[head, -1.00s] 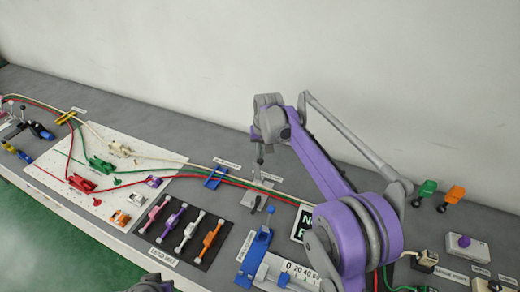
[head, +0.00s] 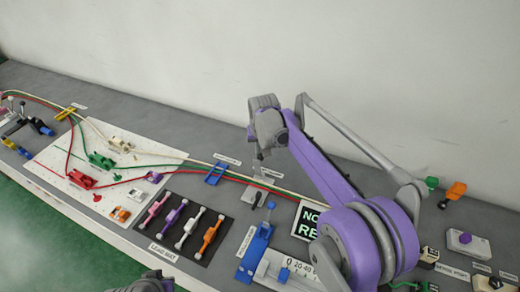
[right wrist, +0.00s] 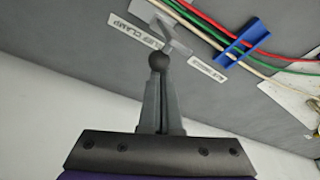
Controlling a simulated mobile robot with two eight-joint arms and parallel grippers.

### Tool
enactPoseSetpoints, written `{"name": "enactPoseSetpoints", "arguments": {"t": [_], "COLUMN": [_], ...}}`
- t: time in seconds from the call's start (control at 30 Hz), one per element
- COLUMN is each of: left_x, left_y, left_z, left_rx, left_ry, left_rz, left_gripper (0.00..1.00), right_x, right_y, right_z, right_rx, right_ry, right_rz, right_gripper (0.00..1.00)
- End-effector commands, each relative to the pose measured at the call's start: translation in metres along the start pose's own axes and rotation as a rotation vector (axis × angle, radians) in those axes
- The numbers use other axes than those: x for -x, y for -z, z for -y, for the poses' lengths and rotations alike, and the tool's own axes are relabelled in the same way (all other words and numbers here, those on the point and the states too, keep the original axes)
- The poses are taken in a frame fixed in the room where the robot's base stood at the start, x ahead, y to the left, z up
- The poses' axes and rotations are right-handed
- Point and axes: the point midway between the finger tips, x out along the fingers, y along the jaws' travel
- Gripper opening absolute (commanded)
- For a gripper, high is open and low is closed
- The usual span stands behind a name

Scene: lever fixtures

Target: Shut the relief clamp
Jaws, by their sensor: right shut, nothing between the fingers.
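The relief clamp (head: 254,196) is a small grey fixture on the bench by the cables, with its label behind it in the head view. In the right wrist view its grey body (right wrist: 172,32) is beside the label reading "CLAMP". A dark ball knob (right wrist: 158,62) shows right at the fingertips there; whether they touch it I cannot tell. My right gripper (head: 256,153) is shut and empty, pointing down above and just behind the clamp; its fingers also show in the right wrist view (right wrist: 160,88). Only a grey piece of my left arm shows at the bottom; its fingers are hidden.
Cables run past the clamp, through a blue clip (head: 216,173). A black mat (head: 163,225) with several coloured leads lies front left, a blue slide fixture (head: 255,246) in front. A lit sign (head: 308,220) stands to the right. The white wall (head: 300,50) rises behind.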

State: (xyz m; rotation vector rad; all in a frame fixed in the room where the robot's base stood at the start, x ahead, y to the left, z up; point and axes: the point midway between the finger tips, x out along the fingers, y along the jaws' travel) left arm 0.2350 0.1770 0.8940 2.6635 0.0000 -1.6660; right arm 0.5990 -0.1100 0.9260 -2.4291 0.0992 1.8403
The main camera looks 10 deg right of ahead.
Motion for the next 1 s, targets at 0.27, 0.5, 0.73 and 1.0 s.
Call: {"name": "enactPoseSetpoints", "arguments": {"t": [0.27, 0.5, 0.73, 1.0], "left_x": [-0.006, -0.015, -0.025, -0.041], "left_y": [-0.004, -0.011, -0.018, -0.029], "left_z": [0.0, 0.0, 0.0, 0.0], "left_rx": [0.0, 0.0, 0.0, 0.0], "left_ry": [0.0, 0.0, 0.0, 0.0], "left_rz": [0.003, 0.007, 0.012, 0.018], "left_gripper": [0.0, 0.0, 0.0, 0.0], "right_x": [0.003, 0.007, 0.007, 0.0], "right_y": [-0.011, -0.03, -0.05, -0.073], "right_z": [0.006, 0.017, 0.027, 0.038], "right_rx": [0.019, 0.053, 0.086, 0.124], "right_ry": [-0.045, -0.131, -0.225, -0.338], "right_rz": [-0.092, -0.267, -0.462, -0.688], "right_gripper": [0.0, 0.0, 0.0, 0.0]}}
